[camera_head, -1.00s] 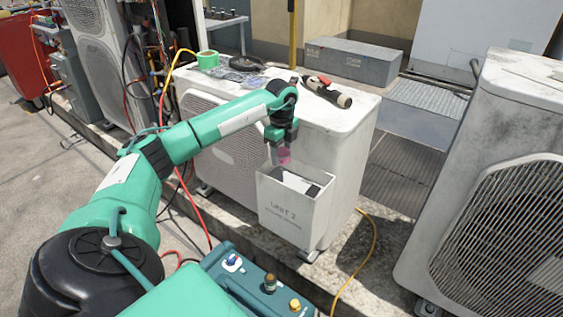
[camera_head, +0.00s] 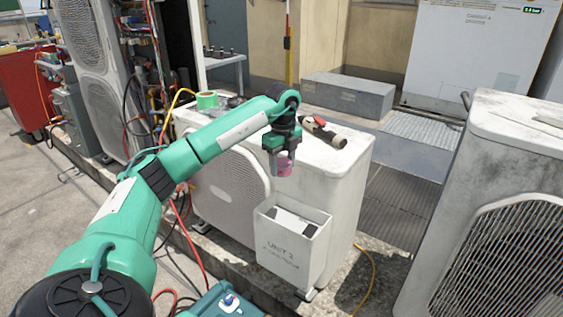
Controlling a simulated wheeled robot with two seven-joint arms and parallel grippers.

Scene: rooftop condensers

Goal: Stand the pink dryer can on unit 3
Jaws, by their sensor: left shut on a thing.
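My left gripper (camera_head: 280,160) points down and is shut on the pink dryer can (camera_head: 285,164), of which only a small pink part shows between the fingers. It holds the can above the white box marked UNIT 2 (camera_head: 292,252), in front of the condenser (camera_head: 335,185) behind that box. I cannot read a label for unit 3 on any condenser; another condenser (camera_head: 500,190) stands at the right. My right gripper is not in view.
Red and yellow hoses run along the ground. A grated walkway (camera_head: 400,205) lies between the condensers.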

